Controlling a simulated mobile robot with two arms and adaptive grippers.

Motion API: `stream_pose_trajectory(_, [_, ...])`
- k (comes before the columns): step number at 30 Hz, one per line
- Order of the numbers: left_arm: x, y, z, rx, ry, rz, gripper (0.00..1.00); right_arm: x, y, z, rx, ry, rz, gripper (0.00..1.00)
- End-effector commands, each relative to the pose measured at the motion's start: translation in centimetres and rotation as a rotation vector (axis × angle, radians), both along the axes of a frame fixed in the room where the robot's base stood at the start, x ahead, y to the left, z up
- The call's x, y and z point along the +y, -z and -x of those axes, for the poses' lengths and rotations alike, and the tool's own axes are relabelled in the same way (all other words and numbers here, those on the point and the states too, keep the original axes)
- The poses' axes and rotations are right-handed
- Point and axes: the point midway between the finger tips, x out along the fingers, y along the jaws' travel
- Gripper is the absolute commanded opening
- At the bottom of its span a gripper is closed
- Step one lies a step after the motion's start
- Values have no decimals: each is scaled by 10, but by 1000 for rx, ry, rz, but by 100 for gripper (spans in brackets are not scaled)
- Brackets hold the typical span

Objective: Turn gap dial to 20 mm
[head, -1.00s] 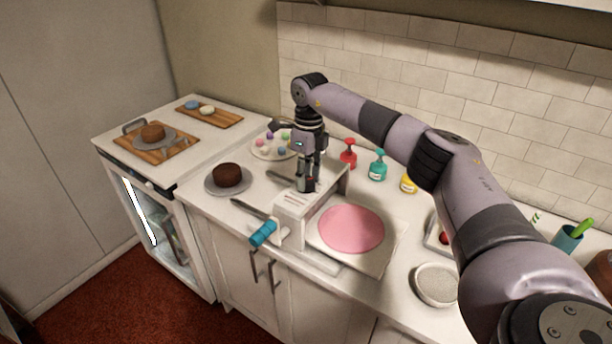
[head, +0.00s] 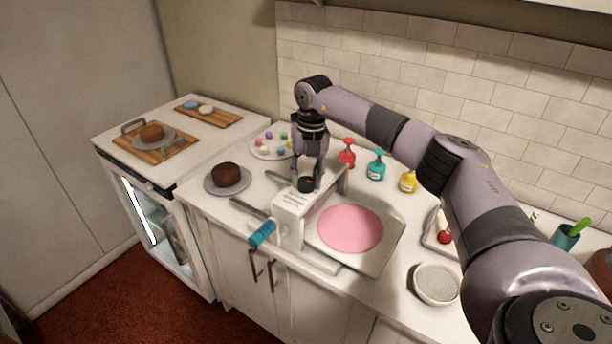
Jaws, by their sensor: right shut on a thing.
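A white dough sheeter (head: 292,209) stands on the counter, with a blue crank handle (head: 262,234) at its front left. A dark round gap dial (head: 306,184) sits on top of its housing. My right gripper (head: 308,181) points down over the dial and is shut on it; the fingers partly cover it. The dial's markings are too small to read. A pink dough disc (head: 350,229) lies flat on the sheeter's tray at the right. My left gripper is out of view.
A chocolate cake on a plate (head: 207,184) stands left of the sheeter. A plate of coloured balls (head: 259,150) is behind. Red (head: 347,157), teal (head: 376,168) and yellow (head: 408,182) bottles stand at the back right. A round pale tin (head: 437,285) sits at the front right.

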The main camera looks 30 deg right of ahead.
Motion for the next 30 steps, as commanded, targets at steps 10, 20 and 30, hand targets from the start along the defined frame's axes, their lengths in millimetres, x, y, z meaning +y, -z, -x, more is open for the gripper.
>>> stream_pose_trajectory(10, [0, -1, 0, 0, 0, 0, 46, -1, -2, -1, -7, 154, 0, 7])
stream_pose_trajectory(20, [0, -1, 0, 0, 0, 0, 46, -1, -2, -1, -7, 186, 0, 7])
stream_pose_trajectory(30, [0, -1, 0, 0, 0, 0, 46, -1, -2, -1, -6, 185, 0, 40])
